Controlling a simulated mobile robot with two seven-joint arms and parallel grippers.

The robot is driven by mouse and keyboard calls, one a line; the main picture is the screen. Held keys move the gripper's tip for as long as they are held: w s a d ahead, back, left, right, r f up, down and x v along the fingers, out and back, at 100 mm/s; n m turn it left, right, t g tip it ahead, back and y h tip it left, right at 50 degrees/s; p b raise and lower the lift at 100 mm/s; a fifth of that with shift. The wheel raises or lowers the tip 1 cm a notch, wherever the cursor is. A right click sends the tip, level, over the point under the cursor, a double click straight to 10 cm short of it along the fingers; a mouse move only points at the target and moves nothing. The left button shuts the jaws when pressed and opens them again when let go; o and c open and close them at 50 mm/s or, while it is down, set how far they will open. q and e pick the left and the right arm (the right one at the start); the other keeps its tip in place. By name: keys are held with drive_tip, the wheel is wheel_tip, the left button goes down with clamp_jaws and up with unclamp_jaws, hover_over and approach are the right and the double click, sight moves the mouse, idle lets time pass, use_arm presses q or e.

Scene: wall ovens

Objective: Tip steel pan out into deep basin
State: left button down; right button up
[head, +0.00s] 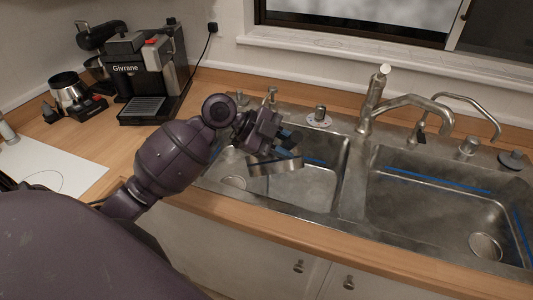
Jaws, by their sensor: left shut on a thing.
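The steel pan (275,167) is small and round with a shiny side wall. My left gripper (284,139) is shut on it, and the pan hangs over the left basin of the double sink, slightly tilted. The inside of the pan and any contents are hard to make out. The left basin (325,175) lies below the pan; my left arm hides part of it. The right basin (425,205) is clear, with a round drain. I cannot tell from the picture which basin is the deep one. My right gripper is out of view.
A tall faucet (372,100) and a thinner curved tap (475,110) stand behind the sink. A coffee machine (145,75) and a metal jug (70,92) stand on the wooden counter at the left. The counter's front edge (300,232) runs before the sink.

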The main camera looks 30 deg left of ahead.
use_arm(q)
drive_tip(key=shift+w+a+r, duration=0.2)
drive_tip(key=shift+a+r, duration=0.05)
drive_tip(key=shift+r, duration=0.1)
drive_tip(key=shift+w+a+r+n+p, duration=0.2)
drive_tip(key=shift+a+r+n+p, duration=0.05)
drive_tip(key=shift+n+p, duration=0.1)
drive_tip(key=shift+w+a+r+g+h+p, duration=0.3)
drive_tip(key=shift+w+a+r+h+p, duration=0.2)
drive_tip(key=shift+r+h, duration=0.1)
drive_tip(key=shift+w+a+r+n, duration=0.1)
drive_tip(key=shift+w+a+n, duration=0.05)
drive_tip(key=shift+n, duration=0.1)
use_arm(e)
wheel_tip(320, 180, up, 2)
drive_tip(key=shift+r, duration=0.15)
use_arm(q)
drive_tip(key=shift+w+a+r+p, duration=0.2)
drive_tip(key=shift+a+p, duration=0.05)
drive_tip(key=shift+p, duration=0.05)
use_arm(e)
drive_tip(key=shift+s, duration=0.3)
